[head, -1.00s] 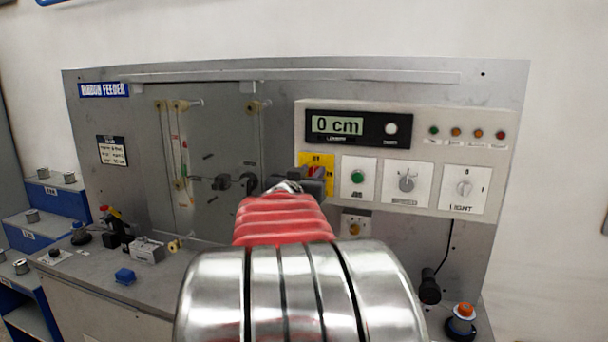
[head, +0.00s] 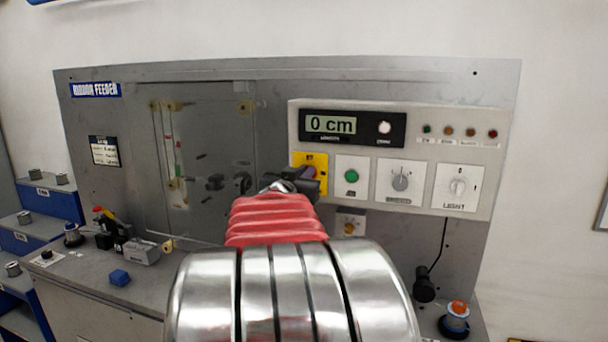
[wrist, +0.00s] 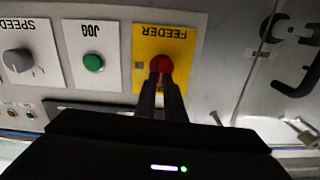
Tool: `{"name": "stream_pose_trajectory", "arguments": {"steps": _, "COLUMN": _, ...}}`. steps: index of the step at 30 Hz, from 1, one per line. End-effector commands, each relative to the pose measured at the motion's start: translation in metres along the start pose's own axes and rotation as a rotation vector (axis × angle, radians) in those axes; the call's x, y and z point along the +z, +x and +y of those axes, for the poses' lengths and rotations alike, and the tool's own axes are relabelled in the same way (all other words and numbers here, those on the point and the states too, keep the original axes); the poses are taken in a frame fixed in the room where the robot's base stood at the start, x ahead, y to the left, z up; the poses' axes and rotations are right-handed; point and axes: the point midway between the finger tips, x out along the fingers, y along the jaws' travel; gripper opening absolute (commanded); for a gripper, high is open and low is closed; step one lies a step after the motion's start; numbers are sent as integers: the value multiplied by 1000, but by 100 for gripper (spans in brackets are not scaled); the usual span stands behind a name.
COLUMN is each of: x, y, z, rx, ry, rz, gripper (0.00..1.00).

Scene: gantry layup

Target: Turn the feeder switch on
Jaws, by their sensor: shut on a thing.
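The feeder switch is a red knob (wrist: 161,66) on a yellow plate marked FEEDER (wrist: 150,45) in the wrist view. In the head view the yellow plate (head: 319,161) shows only in part behind my gripper (head: 298,181). In the wrist view my gripper (wrist: 162,90) is shut on the red knob, its two dark fingers reaching up to it. The knob's exact angle is hard to tell because the fingers cover part of it.
Beside the switch are a green JOG button (head: 351,176), a speed dial (head: 401,180) and a light switch (head: 458,187). Above is a display (head: 331,124) reading 0 cm. A clear-looking door panel (head: 205,160) is left of the switch. A blue block (head: 120,277) lies on the bench.

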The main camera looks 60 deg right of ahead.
Motion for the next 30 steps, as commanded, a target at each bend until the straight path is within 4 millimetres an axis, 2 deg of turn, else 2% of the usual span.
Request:
{"name": "stream_pose_trajectory", "arguments": {"steps": 11, "x": -1, "y": 1, "z": 5, "rx": 3, "ry": 249, "rz": 4, "gripper": 0}}
{"name": "stream_pose_trajectory", "arguments": {"steps": 30, "x": 4, "y": 1, "z": 14, "rx": 4, "ry": 854, "rz": 7, "gripper": 0}}
